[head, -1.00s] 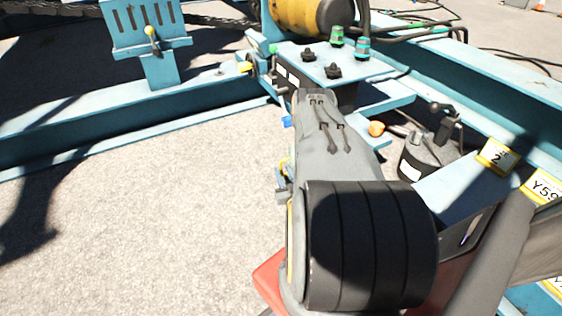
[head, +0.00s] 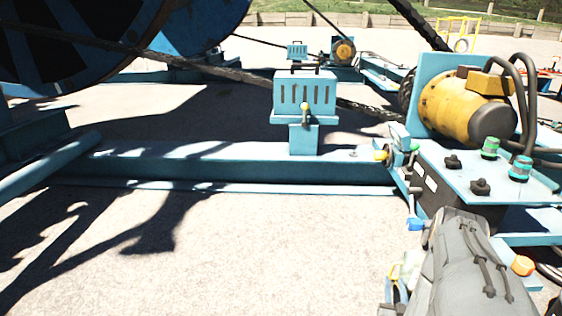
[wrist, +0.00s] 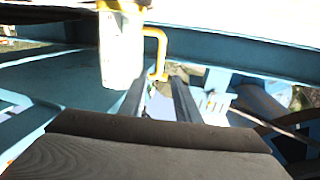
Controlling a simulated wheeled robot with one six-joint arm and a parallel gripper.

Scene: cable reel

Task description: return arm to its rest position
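My gripper (wrist: 160,86) shows in the wrist view as two dark fingers standing apart. I see nothing held between them. A bent yellow handle (wrist: 161,48) and a pale upright part (wrist: 121,50) appear just beyond the fingers. I cannot tell how far off they are. In the head view my grey arm fills the lower right corner, beside the blue control box. My fingertips cannot be made out clearly there.
A control box (head: 470,178) with black knobs and green and teal connectors stands close to my arm. Behind it is a yellow motor (head: 462,108). A blue beam (head: 230,165) crosses the view, with a slotted bracket (head: 304,95) on it. Open concrete lies at lower left.

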